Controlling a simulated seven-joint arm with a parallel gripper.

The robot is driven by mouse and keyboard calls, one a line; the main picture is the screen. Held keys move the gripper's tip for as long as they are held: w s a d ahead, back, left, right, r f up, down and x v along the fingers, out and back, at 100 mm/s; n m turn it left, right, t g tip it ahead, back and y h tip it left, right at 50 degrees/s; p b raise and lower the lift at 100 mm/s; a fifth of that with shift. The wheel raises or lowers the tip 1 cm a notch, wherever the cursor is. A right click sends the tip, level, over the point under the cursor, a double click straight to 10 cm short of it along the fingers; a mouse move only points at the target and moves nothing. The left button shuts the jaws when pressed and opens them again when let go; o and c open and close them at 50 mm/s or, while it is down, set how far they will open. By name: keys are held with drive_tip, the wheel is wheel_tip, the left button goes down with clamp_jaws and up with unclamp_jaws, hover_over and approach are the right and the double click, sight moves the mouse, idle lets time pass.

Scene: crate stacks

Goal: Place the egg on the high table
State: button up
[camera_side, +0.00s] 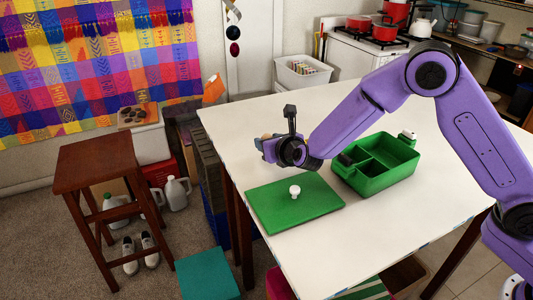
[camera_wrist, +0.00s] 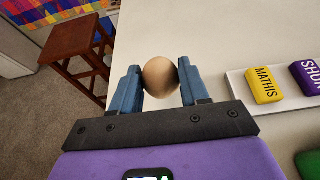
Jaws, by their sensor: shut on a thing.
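My gripper (camera_side: 264,145) is shut on a tan egg (camera_wrist: 160,77). In the wrist view the egg sits between the two blue fingers (camera_wrist: 157,85) near their tips. In the side view the egg is mostly hidden by the gripper. The gripper is above the left part of the large white-topped table (camera_side: 420,215). A tall, dark red-brown wooden stool-like table (camera_side: 95,160) stands on the floor to the left, apart from the gripper. Its top looks bare. It also shows at the upper left of the wrist view (camera_wrist: 75,38).
On the white table lie a green lid (camera_side: 270,205) with a white knob and an open green divided box (camera_side: 385,180). The wrist view shows a white tray (camera_wrist: 238,80) with yellow and purple lettered blocks. Crates (camera_side: 207,165) and jugs (camera_side: 177,193) stand between stool and table.

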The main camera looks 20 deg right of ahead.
drive_tip(key=shift+w+a+f, duration=0.15)
drive_tip(key=shift+w+f, duration=0.35)
drive_tip(key=shift+f, duration=1.65)
drive_tip(key=o, duration=1.1)
drive_tip(key=shift+f, duration=0.1)
drive_tip(key=shift+o, duration=0.2)
drive_tip(key=shift+s+a+r, duration=0.1)
drive_tip(key=shift+s+r, duration=0.1)
drive_tip(key=v, duration=1.1)
drive_tip(key=shift+s, duration=0.3)
drive_tip(key=shift+r, duration=0.1)
